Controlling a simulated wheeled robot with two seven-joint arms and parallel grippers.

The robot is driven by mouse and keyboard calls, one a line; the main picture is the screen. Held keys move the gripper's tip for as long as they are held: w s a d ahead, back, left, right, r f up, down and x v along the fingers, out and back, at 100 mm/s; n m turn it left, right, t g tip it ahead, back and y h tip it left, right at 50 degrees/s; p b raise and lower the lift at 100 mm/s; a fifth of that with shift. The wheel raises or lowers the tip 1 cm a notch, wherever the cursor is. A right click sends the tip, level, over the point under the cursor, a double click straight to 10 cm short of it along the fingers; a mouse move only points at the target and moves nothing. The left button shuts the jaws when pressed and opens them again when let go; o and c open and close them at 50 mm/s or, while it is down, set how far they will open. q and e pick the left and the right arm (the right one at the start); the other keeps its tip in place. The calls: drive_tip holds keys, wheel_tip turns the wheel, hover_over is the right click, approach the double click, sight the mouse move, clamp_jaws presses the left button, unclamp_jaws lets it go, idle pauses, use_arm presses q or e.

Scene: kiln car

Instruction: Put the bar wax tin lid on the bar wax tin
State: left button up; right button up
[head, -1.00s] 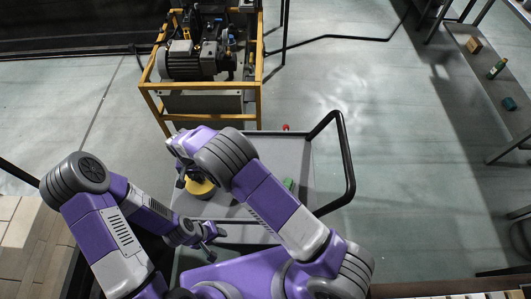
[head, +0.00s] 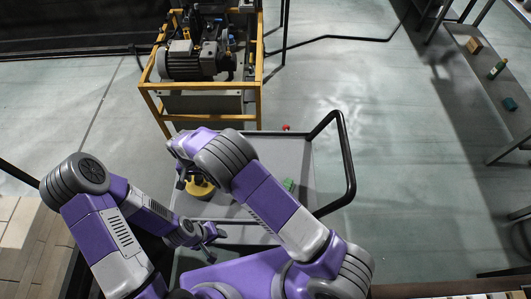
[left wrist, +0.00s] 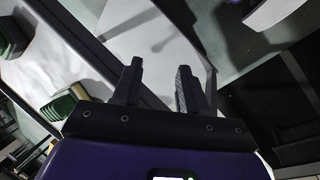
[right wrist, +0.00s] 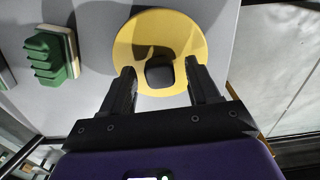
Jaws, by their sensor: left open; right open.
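A round yellow disc (right wrist: 195,35) with a dark block (right wrist: 159,71) at its middle lies on the grey cart top. It looks like the tin lid with a knob; I cannot tell whether the tin is under it. The yellow piece also shows in the head view (head: 199,189), partly hidden by my right arm. My right gripper (right wrist: 160,70) is open above it, its fingertips on either side of the dark block in the picture; contact is unclear. My left gripper (left wrist: 160,70) is open and empty, low near the cart's front edge in the head view (head: 213,244).
A green ribbed piece on a cream block (right wrist: 54,55) lies on the cart top (head: 285,150), left of the disc in the right wrist view. A small red thing (head: 286,127) is at the cart's far edge. A black handle (head: 348,165) rises at the right. A yellow-framed machine (head: 200,75) stands behind.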

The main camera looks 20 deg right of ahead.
drive_tip(key=shift+r, duration=0.1)
idle(0.4)
drive_tip(key=shift+r+p, duration=2.5)
drive_tip(key=shift+r, duration=1.4)
wheel_tip(320, 180, up, 8)
drive_tip(key=p, duration=0.1)
drive_tip(key=shift+f, duration=0.2)
